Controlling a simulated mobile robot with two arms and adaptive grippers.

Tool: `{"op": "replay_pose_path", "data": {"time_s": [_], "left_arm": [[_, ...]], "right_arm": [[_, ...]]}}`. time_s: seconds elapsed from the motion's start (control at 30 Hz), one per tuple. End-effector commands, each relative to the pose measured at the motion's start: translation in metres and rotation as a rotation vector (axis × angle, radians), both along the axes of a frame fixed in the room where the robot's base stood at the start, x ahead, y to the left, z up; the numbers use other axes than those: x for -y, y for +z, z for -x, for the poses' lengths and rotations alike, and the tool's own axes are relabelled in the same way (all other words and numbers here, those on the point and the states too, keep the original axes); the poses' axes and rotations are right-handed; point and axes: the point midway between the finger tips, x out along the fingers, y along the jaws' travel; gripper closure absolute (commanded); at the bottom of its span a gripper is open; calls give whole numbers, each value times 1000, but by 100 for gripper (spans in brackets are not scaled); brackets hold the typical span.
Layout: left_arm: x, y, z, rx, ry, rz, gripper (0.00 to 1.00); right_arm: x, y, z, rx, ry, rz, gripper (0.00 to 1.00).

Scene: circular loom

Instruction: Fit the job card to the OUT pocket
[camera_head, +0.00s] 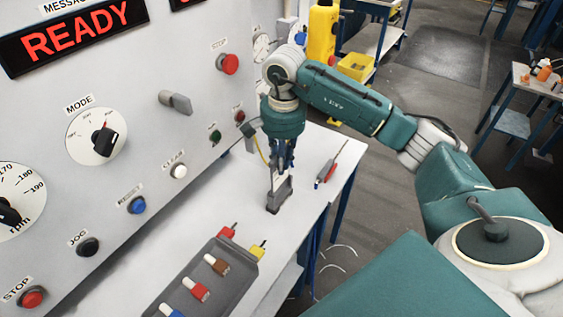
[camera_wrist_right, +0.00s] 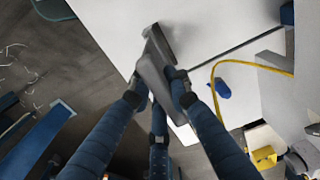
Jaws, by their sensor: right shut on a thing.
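My right gripper (camera_head: 284,165) points down over the white table and is shut on a dark grey upright piece (camera_head: 280,194), near the machine panel. In the right wrist view the fingers (camera_wrist_right: 161,85) close around this grey piece (camera_wrist_right: 158,55), which has a wider bar at its far end. I cannot tell whether it is the job card or a holder for it, nor whether it rests on the table. No pocket marked OUT can be made out. My left gripper is out of view.
The machine panel (camera_head: 150,190) with knobs and buttons rises along the left. A grey tray (camera_head: 230,258) with coloured-handled items lies on the table (camera_head: 150,292), in front of the gripper. A red-handled tool (camera_head: 329,171) lies right of it. A yellow cable (camera_wrist_right: 217,66) loops nearby.

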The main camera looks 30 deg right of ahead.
Motion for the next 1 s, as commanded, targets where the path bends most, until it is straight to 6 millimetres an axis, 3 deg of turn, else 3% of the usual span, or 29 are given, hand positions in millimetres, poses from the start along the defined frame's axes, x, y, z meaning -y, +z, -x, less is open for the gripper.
{"op": "replay_pose_path", "data": {"time_s": [0.93, 0.97, 1.0], "left_arm": [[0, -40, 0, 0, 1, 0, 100], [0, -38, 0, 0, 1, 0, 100], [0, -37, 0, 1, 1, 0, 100]], "right_arm": [[0, -48, 0, 0, 0, 0, 100], [0, -45, 0, 1, 0, 0, 79], [0, -44, 0, 0, 0, 0, 71]]}}
